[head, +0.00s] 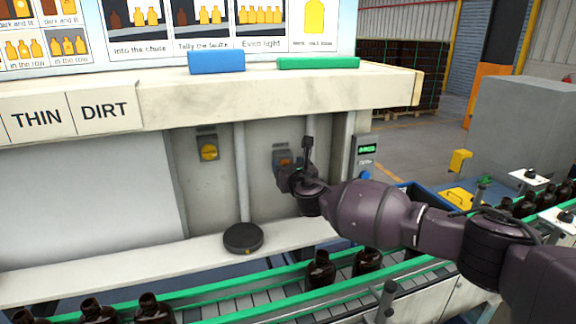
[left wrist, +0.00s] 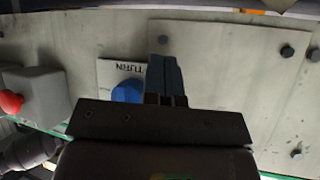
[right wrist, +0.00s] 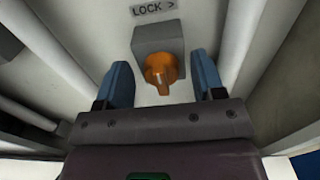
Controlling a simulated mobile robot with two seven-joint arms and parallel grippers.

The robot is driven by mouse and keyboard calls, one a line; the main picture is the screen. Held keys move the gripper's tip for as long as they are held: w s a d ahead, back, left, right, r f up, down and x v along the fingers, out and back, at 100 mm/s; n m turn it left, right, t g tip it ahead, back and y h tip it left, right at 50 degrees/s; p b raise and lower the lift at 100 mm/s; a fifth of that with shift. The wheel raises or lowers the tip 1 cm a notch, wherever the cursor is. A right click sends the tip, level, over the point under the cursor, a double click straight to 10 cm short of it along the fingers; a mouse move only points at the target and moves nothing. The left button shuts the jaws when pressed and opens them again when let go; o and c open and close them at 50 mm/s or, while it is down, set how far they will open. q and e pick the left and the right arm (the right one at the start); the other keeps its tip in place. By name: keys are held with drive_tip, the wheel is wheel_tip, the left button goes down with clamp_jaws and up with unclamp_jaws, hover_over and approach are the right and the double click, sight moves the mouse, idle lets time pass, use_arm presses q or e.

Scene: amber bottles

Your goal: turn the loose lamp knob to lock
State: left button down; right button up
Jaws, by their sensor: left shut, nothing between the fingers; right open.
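An orange knob (right wrist: 162,70) sits on a grey box under a "LOCK >" label (right wrist: 154,9) in the right wrist view. Its grip part points roughly down in that picture. In the head view the orange knob (head: 284,161) shows on the back panel, partly hidden by my right gripper (head: 296,172). My right gripper (right wrist: 161,82) is open, with one blue finger on each side of the knob's lower part and gaps between; I cannot tell the depth. My left gripper (left wrist: 166,75) is shut and empty, beside a blue knob (left wrist: 128,91) on a pale panel.
A yellow knob (head: 208,152) is on the panel left of the orange one. A dark round puck (head: 243,238) lies on the ledge below. Brown bottles (head: 320,270) stand on the green-railed conveyor. A red button (left wrist: 11,101) is left of the blue knob.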

drive_tip(key=shift+w+a, duration=0.1)
drive_tip(key=shift+w, duration=0.1)
drive_tip(key=c, duration=0.9)
drive_tip(key=shift+o, duration=0.2)
drive_tip(key=shift+m, duration=0.3)
drive_tip(key=shift+f+m+b, duration=0.1)
drive_tip(key=shift+m+b, duration=0.35)
drive_tip(key=shift+m, duration=0.35)
drive_tip(key=shift+d+m+b, duration=0.15)
drive_tip(key=shift+m+b, duration=0.1)
drive_tip(key=shift+m, duration=0.9)
drive_tip(key=shift+d+m+b, duration=0.15)
drive_tip(key=shift+m+b, duration=0.1)
drive_tip(key=shift+m, duration=0.9)
